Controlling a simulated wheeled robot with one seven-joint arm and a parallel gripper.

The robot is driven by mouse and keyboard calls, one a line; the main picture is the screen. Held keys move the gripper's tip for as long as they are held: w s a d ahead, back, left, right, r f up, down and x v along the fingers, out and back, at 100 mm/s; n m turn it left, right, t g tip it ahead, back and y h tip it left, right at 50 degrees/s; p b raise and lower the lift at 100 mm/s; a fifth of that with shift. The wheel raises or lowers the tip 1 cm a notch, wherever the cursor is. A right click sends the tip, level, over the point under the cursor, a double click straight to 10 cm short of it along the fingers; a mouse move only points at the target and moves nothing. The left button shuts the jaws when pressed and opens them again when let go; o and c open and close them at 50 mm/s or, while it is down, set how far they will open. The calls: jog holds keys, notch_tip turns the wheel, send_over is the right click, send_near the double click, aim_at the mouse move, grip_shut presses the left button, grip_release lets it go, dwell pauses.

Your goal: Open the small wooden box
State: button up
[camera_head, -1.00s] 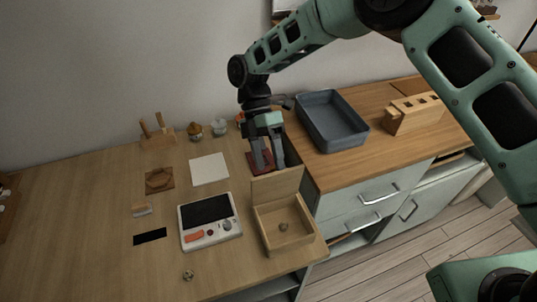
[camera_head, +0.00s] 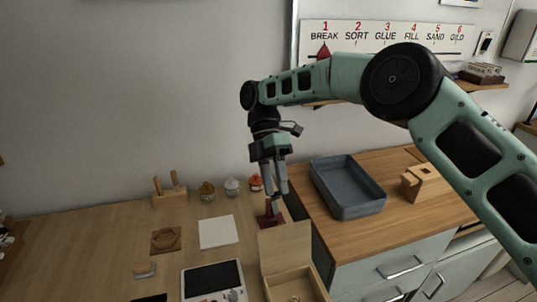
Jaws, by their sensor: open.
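The small wooden box (camera_head: 296,285) stands at the front right of the wooden worktop, partly cut off by the bottom edge of the head view. Its lid (camera_head: 285,250) stands upright at the back of the box, so the box is open. A small object lies inside, only partly in view. My gripper (camera_head: 276,194) hangs fingers down above and behind the lid, apart from it. Its two fingers are open with nothing between them.
A dark red stand (camera_head: 270,214) is just below and behind my gripper. A blue-grey tray (camera_head: 347,187) and a slotted wooden block (camera_head: 425,183) stand right. Small jars (camera_head: 232,187), a white sheet (camera_head: 218,231) and a scale (camera_head: 212,280) are left.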

jog(key=p+v, duration=0.8)
jog(key=p, duration=0.2)
jog(key=shift+s+r, duration=0.2)
jog(key=shift+s, duration=0.1)
jog(key=shift+a+p, duration=0.1)
jog(key=shift+p, duration=0.3)
jog(key=shift+w+f, duration=0.1)
